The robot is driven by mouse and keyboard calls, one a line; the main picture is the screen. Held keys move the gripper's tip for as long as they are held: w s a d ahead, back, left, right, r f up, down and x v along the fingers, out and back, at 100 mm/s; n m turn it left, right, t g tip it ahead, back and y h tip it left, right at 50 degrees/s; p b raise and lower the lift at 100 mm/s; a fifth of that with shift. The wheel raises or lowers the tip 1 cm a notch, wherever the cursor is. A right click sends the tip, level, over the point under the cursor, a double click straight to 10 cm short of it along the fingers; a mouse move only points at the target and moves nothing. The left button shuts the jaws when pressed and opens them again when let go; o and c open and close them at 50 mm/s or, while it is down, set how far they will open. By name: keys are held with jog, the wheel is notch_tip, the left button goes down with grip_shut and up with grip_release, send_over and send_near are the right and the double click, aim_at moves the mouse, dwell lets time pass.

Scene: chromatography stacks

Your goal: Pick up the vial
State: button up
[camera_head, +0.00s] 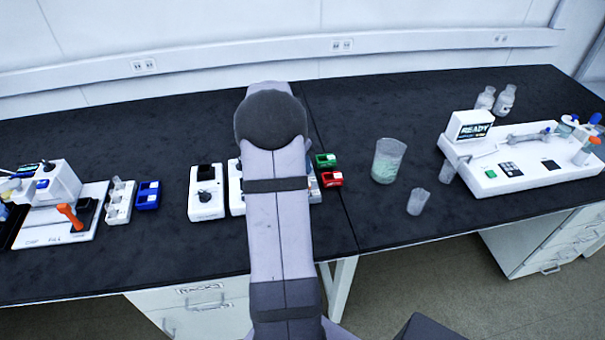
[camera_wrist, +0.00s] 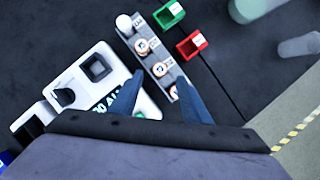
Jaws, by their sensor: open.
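In the wrist view a narrow grey rack (camera_wrist: 151,57) holds several vials in a row. One vial (camera_wrist: 124,22) at the far end has a plain white top. The nearest vial is partly hidden by my right finger. My gripper (camera_wrist: 160,79) is open and empty, its two dark blue fingers reaching over the rack's near part, one to each side in the picture. Their height above it is unclear. In the head view my arm hides the gripper and most of the rack.
A white device (camera_wrist: 90,75) stands left of the rack. A green bin (camera_wrist: 169,15) and a red bin (camera_wrist: 192,44) stand on its right. A beaker (camera_head: 387,160) and a smaller glass (camera_head: 418,202) stand farther right, with dark bench between.

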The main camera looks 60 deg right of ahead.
jog(key=shift+s+d+f, duration=0.2)
jog(key=shift+f, duration=0.15)
jog(key=shift+w+p+x, duration=0.1)
jog(key=shift+p+x, duration=0.3)
jog(key=shift+x, duration=1.25)
jog(key=shift+w+p+x, duration=0.15)
jog(key=shift+p+x, duration=0.2)
jog(key=shift+x, duration=1.3)
grip_shut()
